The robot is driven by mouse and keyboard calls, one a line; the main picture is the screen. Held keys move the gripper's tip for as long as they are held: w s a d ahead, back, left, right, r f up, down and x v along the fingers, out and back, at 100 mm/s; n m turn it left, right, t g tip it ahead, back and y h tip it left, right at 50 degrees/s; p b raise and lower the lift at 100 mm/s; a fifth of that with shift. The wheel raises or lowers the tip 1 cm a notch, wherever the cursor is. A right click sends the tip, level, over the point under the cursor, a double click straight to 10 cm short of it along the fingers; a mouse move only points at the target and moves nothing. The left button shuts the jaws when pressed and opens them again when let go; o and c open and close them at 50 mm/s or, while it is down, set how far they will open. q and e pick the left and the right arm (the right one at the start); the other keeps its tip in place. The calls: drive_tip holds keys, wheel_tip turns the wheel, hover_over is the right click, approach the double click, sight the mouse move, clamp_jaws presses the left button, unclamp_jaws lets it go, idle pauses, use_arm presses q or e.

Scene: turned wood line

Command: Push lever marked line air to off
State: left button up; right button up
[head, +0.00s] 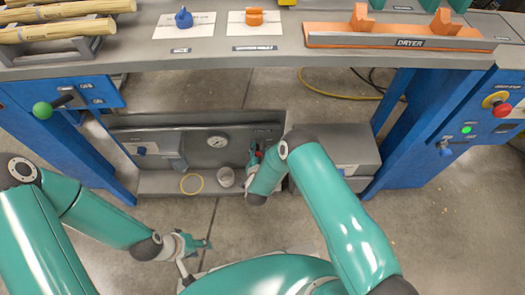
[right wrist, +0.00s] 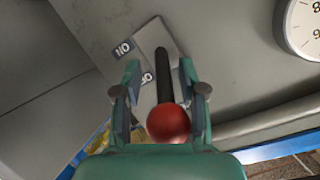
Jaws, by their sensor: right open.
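A lever with a black shaft and a red ball knob (right wrist: 168,123) shows in the right wrist view, on a grey panel. No label reading line air is legible. My right gripper (right wrist: 160,100) is open, with one finger on each side of the lever; I cannot tell whether either touches. My left gripper (head: 203,244) is low and away from the panel.
A grey box (head: 340,150) stands to the right. The bench (head: 200,58) overhangs behind.

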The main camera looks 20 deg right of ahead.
drive_tip(key=v, duration=1.2)
